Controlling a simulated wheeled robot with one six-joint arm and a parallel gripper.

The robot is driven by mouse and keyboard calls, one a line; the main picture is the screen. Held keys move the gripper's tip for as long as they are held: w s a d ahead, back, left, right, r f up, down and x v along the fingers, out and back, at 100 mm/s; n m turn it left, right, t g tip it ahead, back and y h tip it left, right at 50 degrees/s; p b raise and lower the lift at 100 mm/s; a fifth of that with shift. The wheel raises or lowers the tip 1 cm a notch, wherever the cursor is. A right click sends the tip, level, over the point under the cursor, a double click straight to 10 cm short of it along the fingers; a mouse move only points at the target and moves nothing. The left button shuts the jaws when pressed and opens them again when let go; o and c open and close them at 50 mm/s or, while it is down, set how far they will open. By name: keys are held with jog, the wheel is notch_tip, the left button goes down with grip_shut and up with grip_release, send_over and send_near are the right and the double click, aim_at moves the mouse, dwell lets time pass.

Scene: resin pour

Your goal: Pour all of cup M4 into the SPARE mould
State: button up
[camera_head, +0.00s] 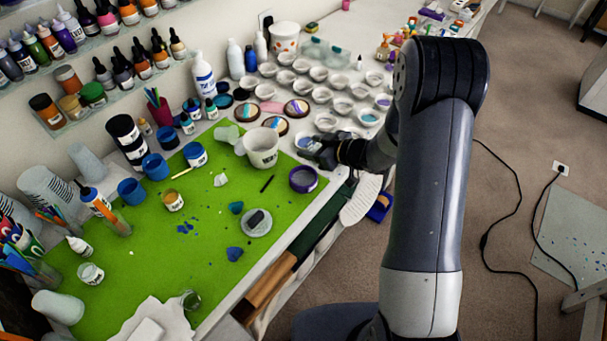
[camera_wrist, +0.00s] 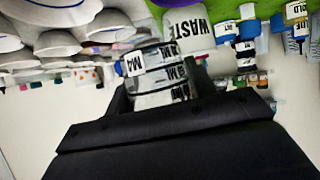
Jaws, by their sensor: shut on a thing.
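My gripper (camera_head: 320,148) is shut on a small clear cup (camera_wrist: 158,78), with one finger on each side of it. The cup carries an M4 label and ML markings. In the head view cup M4 (camera_head: 307,143) shows small at the gripper's tip, close to the front row of white moulds (camera_head: 325,122). I cannot tell how far it is tilted or how much is in it. Several white moulds also show at the upper left of the wrist view (camera_wrist: 58,44). No SPARE label is readable, so I cannot tell which mould is SPARE.
A white WASTE tub (camera_head: 262,150) stands left of my gripper on the green mat (camera_head: 150,236); it also shows behind the cup in the wrist view (camera_wrist: 187,30). A purple-rimmed round container (camera_head: 303,180) sits near the table edge. Bottles and blue-lidded jars stand further left.

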jog(key=shift+r, duration=0.1)
dwell(0.3)
jog(key=shift+r, duration=0.9)
